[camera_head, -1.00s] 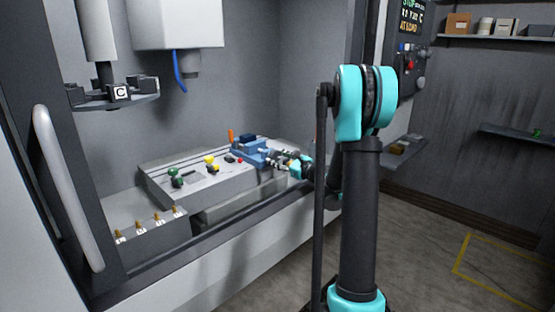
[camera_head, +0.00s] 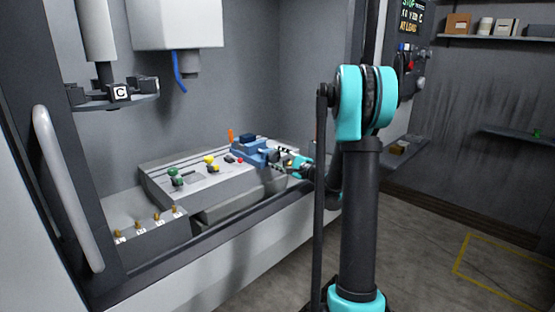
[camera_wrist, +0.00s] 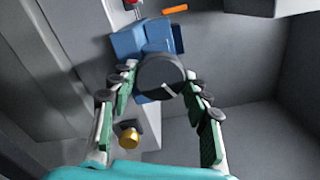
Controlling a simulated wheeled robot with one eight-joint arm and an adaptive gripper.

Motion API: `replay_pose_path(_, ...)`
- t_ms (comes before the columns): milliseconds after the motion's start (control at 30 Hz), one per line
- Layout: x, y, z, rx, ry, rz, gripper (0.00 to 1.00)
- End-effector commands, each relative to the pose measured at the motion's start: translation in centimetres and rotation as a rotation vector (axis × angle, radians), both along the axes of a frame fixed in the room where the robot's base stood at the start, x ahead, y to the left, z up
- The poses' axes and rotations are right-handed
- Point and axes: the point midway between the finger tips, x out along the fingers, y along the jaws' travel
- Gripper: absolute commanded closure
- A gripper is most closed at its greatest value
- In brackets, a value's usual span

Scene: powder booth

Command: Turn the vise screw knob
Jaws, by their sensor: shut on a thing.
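The blue vise (camera_head: 250,154) sits at the right end of the grey machine bed in the head view. Its blue body (camera_wrist: 130,40) is at the top of the wrist view. The dark round screw knob (camera_wrist: 160,76), with a light line on its face, sticks out from the vise toward my wrist. My gripper (camera_wrist: 159,78) is shut on the knob, with one finger on each side of it. In the head view my gripper (camera_head: 283,160) reaches the vise from the right, and the knob is too small to make out there.
An orange handle (camera_head: 231,135) stands by the vise. A green knob (camera_head: 174,171) and a yellow knob (camera_head: 209,159) stand on the bed (camera_head: 205,182) to the left. A brass piece (camera_wrist: 129,137) lies below the knob in the wrist view. The tool carousel (camera_head: 115,94) hangs at the left.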

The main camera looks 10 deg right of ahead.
Motion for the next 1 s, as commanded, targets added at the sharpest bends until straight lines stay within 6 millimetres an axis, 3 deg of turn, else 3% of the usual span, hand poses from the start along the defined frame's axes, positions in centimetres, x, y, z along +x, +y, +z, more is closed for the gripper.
replay_pose_path(1000, -0.1, 0.02, 0.01, -0.727, -0.527, 0.002, 0.82)
